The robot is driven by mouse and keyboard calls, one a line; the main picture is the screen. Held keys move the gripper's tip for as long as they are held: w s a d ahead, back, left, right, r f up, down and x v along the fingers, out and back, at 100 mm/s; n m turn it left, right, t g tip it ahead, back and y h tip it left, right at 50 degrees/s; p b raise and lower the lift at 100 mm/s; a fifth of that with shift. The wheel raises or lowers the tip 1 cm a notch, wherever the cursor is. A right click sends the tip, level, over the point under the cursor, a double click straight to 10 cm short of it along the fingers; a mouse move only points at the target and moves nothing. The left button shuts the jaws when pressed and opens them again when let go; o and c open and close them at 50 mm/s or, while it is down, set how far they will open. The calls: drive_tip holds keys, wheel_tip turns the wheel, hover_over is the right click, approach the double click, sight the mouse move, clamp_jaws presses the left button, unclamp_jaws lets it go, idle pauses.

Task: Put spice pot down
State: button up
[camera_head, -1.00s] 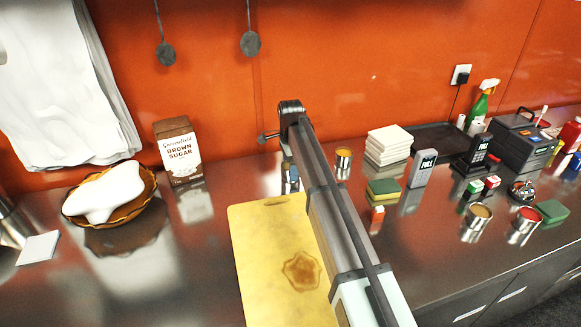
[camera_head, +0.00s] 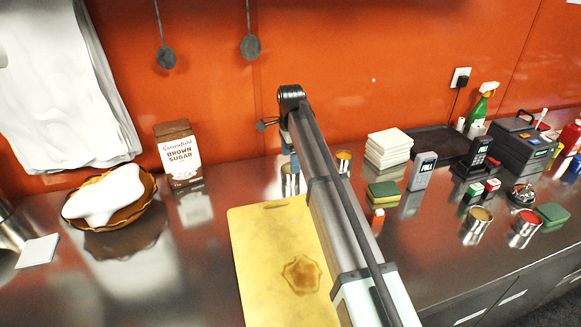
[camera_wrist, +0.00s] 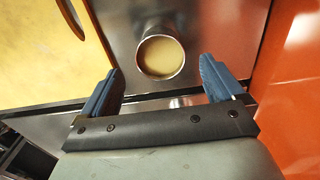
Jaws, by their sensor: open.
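A metal spice pot (camera_head: 290,182) stands on the steel counter just behind the yellow cutting board, partly hidden by my arm. In the wrist view the pot (camera_wrist: 161,55) shows its round rim and pale yellow contents. It looks upright and on the counter. My gripper (camera_wrist: 160,72) is open and empty, with one blue finger on either side of the pot's line. The pot's rim lies between and just past the fingertips, with clear gaps on both sides. In the head view my gripper (camera_head: 293,160) is above the pot, mostly hidden by the arm.
The cutting board (camera_head: 262,250) lies in front. Another spice pot (camera_head: 343,161) stands to the right, near stacked white tiles (camera_head: 388,148) and sponges (camera_head: 383,194). A brown sugar box (camera_head: 178,153) stands left against the orange wall. Counter between box and board is clear.

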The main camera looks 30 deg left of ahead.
wheel_tip(320, 180, up, 7)
drive_tip(key=shift+f, duration=0.2)
drive_tip(key=shift+o, duration=0.3)
